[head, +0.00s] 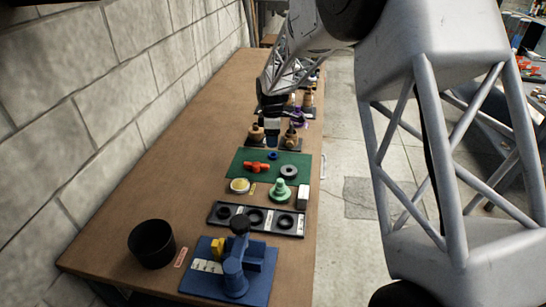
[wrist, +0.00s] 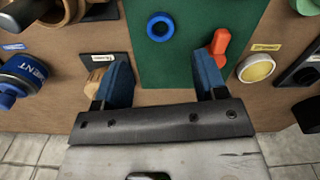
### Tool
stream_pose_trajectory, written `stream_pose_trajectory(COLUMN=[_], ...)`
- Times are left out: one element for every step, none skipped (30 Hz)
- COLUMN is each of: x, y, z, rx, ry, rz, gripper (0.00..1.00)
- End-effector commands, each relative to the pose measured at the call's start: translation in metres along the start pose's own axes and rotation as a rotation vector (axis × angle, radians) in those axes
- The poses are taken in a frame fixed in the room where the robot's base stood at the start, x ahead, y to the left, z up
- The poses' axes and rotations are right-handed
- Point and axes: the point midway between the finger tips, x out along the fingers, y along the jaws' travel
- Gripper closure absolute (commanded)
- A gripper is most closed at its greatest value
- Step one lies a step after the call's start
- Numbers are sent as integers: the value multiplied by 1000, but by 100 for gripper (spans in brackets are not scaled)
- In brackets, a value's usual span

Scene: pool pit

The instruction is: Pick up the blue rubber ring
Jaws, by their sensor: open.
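The blue rubber ring (wrist: 150,28) lies flat on the green mat (wrist: 185,72), near the mat's far left part in the wrist view. In the head view the ring (head: 273,156) looks small, near the back edge of the mat (head: 240,157). My gripper (wrist: 163,62) is open and empty, its two blue fingers wide apart. In the wrist view the ring lies beyond the fingertips, between their lines and apart from both. In the head view my gripper (head: 272,138) hangs just behind the ring; its fingertips are partly hard to make out.
A red-orange part (wrist: 220,42) lies close to my right finger in the wrist view. A round yellow-topped tin (wrist: 257,68) is right of it. A dark grey ring (head: 289,172) shares the mat. Brass fittings (head: 291,138) stand behind the mat. A black bin (head: 152,244) stands front left.

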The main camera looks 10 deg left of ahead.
Motion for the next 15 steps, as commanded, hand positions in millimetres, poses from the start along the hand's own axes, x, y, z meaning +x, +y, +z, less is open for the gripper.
stream_pose_trajectory(x=[5,7,11,13,15,17,19,19,20,20,20,20,20,20,20], y=[0,0,0,0,0,0,0,0,0,0,0,0,0,0,0], z=[0,0,0,0,0,0,0,0,0,0,0,0,0,0,0], rx=[0,0,0,0,0,0,0,0,0,0,0,0,0,0,0], ry=[0,0,0,0,0,0,0,0,0,0,0,0,0,0,0], rz=[-1,-1,-1,-1,-1,-1,-1,-1,-1,-1,-1,-1,-1,-1,-1], gripper=[35,35,35,35,35,35,35,35,35,35,35,35,35,35,35])
